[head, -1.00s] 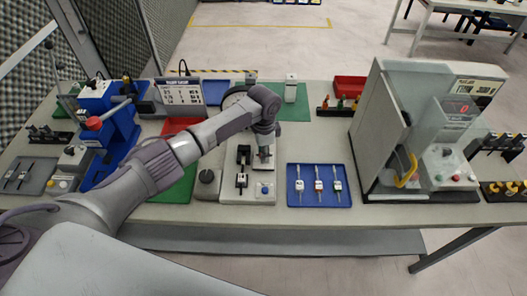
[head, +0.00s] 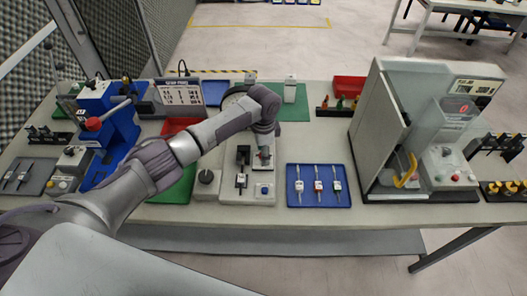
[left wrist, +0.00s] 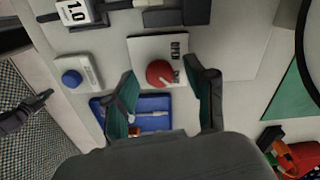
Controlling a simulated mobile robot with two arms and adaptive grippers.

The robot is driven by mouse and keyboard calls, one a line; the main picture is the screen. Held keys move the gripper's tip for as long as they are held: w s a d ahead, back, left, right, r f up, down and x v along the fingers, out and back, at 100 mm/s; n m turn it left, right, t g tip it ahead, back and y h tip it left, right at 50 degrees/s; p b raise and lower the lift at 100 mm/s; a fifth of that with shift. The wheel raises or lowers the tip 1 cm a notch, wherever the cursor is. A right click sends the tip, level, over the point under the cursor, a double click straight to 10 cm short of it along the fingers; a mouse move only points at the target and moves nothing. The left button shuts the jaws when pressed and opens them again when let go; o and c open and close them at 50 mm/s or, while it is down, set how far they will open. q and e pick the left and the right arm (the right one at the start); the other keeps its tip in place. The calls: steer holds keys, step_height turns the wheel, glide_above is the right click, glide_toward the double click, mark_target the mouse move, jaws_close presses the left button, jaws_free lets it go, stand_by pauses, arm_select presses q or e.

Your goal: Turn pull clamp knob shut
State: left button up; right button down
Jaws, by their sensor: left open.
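The red round knob (left wrist: 160,73) sits on a white plate (left wrist: 146,49) with dark lettering, seen in the left wrist view. My left gripper (left wrist: 163,68) is open, with one green-lined finger on each side of the knob. I cannot tell whether the fingers touch it. The grey fixture base (head: 234,190) carrying the plate stands on the bench's middle.
A blue tray (head: 344,197) with several small tools lies right of the fixture. A blue button (left wrist: 71,78) is beside the plate. A round grey knob box (head: 206,184) stands left, and a large grey machine (head: 378,130) stands at the right.

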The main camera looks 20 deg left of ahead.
arm_select(q)
step_height(320, 180, up, 12)
stand_by(0.4)
stand_by(0.3)
